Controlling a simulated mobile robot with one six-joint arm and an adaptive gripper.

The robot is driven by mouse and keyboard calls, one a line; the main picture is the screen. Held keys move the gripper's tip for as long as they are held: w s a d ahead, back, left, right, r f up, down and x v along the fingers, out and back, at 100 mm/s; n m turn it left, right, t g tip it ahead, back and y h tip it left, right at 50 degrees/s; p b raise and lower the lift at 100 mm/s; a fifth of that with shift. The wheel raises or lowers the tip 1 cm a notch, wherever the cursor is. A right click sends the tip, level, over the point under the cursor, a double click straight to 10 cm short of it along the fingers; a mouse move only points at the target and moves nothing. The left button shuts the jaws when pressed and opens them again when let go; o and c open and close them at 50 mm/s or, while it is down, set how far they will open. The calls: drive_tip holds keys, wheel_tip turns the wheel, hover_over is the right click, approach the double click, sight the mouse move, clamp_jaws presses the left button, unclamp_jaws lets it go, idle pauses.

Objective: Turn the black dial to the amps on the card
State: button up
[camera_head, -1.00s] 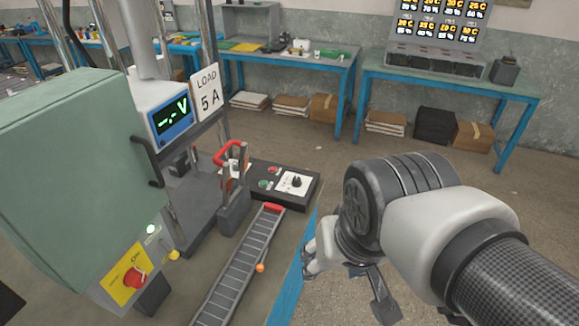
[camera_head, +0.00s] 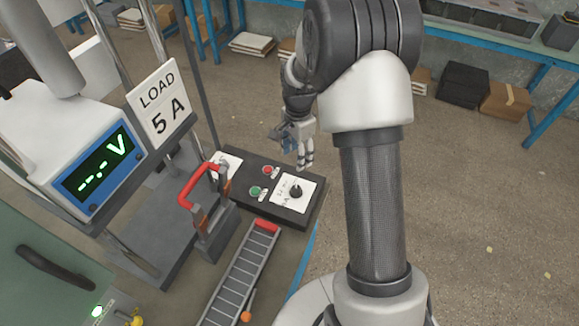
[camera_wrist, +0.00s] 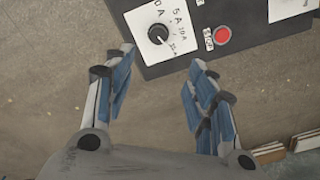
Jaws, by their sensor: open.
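The black dial (camera_head: 296,191) sits on a white plate on the dark control box (camera_head: 245,183). In the wrist view the round dial (camera_wrist: 158,34) shows beyond my fingertips, with amp marks around it, a 5 A mark among them. Which mark its pointer faces is hard to tell. The card (camera_head: 160,103) reads LOAD 5 A and stands at the left. My gripper (camera_head: 303,163) is open and empty, above and behind the box. In the wrist view my gripper (camera_wrist: 162,58) has its blue-padded fingers spread, with the dial ahead between them, apart from both.
A red button (camera_head: 267,170) and a green button (camera_head: 255,192) sit left of the dial. A red-handled lever switch (camera_head: 200,185) rises further left. The meter (camera_head: 100,170) shows dashes and V. A ladder-like strip (camera_head: 240,275) lies in front. Floor is clear at right.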

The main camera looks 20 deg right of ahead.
sight(296, 188)
drive_tip(key=f+b, duration=0.2)
drive_tip(key=f, duration=0.6)
drive_tip(key=f+b, duration=0.2)
drive_tip(key=f, duration=0.7)
drive_tip(key=shift+s+a+b, duration=0.1)
drive_tip(key=shift+s+b, duration=0.1)
drive_tip(key=shift+b, duration=0.2)
drive_tip(key=c, duration=1.1)
